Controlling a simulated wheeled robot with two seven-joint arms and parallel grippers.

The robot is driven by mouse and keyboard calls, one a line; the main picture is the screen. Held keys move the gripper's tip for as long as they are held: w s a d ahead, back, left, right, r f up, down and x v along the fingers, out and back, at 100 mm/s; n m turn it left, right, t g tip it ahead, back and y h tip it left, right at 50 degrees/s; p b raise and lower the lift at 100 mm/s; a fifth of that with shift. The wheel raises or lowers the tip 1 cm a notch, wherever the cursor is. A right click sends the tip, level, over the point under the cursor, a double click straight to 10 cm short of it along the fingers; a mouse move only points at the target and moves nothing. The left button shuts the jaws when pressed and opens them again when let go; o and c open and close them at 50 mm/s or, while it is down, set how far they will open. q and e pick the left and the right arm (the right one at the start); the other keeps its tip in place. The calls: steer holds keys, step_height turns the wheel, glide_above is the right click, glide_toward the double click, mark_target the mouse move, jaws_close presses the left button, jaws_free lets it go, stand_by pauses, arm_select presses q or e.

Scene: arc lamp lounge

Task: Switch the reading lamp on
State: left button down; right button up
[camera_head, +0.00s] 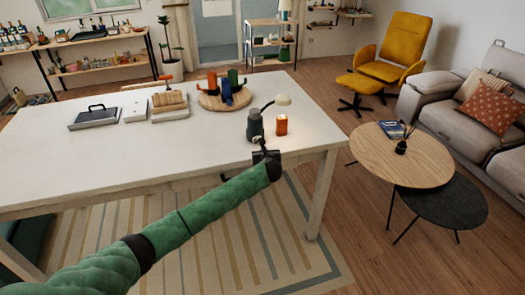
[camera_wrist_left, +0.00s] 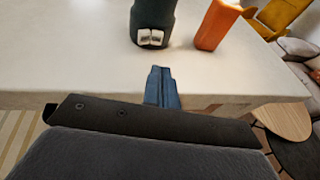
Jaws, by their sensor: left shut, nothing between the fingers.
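The reading lamp stands on the white table near its right front corner, with a dark base (camera_head: 255,127) and a pale shade (camera_head: 283,100) on a thin bent arm. I cannot tell for sure whether it is lit. In the left wrist view the lamp's dark green base (camera_wrist_left: 153,14) carries a white two-part switch (camera_wrist_left: 150,38) low on its near face. My left gripper (camera_head: 263,146) is shut and empty. In the wrist view its blue-grey fingers (camera_wrist_left: 161,72) point at the base, just below the switch in the picture, with a small gap. My right gripper is not in view.
An orange box (camera_head: 281,125) stands close to the right of the lamp base; it also shows in the wrist view (camera_wrist_left: 217,25). A round board (camera_head: 207,103) with cactus-like figures lies behind.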

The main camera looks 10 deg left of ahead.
arm_select(q)
steer(key=d+b+v, duration=0.1)
steer(key=b+v, duration=0.1)
steer(key=v, duration=0.4)
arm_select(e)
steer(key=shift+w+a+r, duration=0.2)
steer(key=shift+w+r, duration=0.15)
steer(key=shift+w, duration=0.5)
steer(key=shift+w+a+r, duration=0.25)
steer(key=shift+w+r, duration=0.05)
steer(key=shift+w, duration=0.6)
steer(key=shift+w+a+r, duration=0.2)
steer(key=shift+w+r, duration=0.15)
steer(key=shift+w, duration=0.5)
arm_select(q)
steer(key=shift+s+d, duration=0.1)
